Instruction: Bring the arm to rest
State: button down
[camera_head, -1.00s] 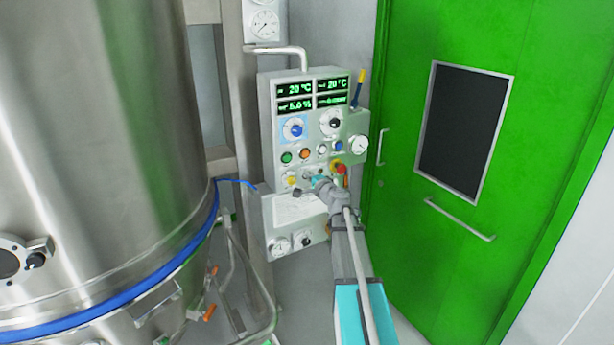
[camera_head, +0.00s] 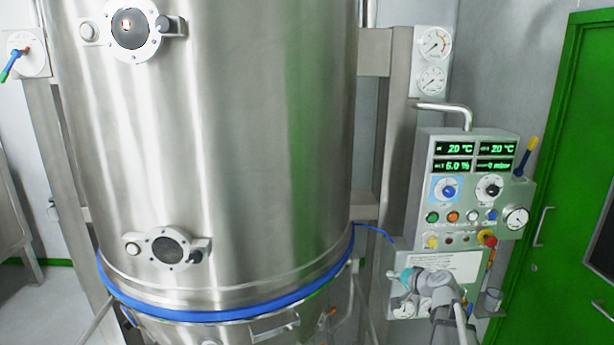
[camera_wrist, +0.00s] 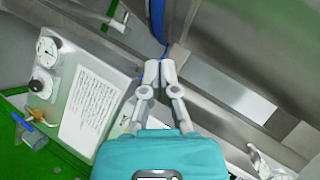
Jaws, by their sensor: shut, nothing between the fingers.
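My gripper (camera_wrist: 160,72) is shut and empty in the wrist view, its two grey fingers meeting in front of the teal gripper body. In the head view my gripper (camera_head: 396,278) is small and low at the right, in front of the lower part of the control panel (camera_head: 426,158). My grey arm runs down from it to the bottom edge. Whether the fingers touch the panel cannot be told from the head view.
A large steel vessel (camera_head: 230,120) with a blue band (camera_head: 215,312) fills the left and middle. The panel carries displays, knobs, buttons and a red knob (camera_head: 487,238). A green door (camera_head: 570,190) stands at the right. The wrist view shows a printed label (camera_wrist: 92,112) and gauges (camera_wrist: 46,52).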

jog(key=s+a+f+n+g+h, duration=0.1)
jog(key=s+a+f+n+g, duration=0.25)
jog(key=s+a, duration=0.2)
jog(key=s+a+f+n+g+h, duration=0.1)
jog(key=s+a+f+n+g, duration=0.2)
jog(key=s, duration=0.4)
jog(key=s+f+n+g+h, duration=0.1)
jog(key=s+f+g+h, duration=0.3)
jog(key=s, duration=0.7)
jog(key=shift+s+a+f+g, duration=0.15)
jog(key=shift+s+a+g, duration=0.1)
jog(key=shift+g, duration=0.1)
dwell(1.3)
jog(key=c, duration=1.3)
grip_release()
jog(key=shift+c, duration=0.2)
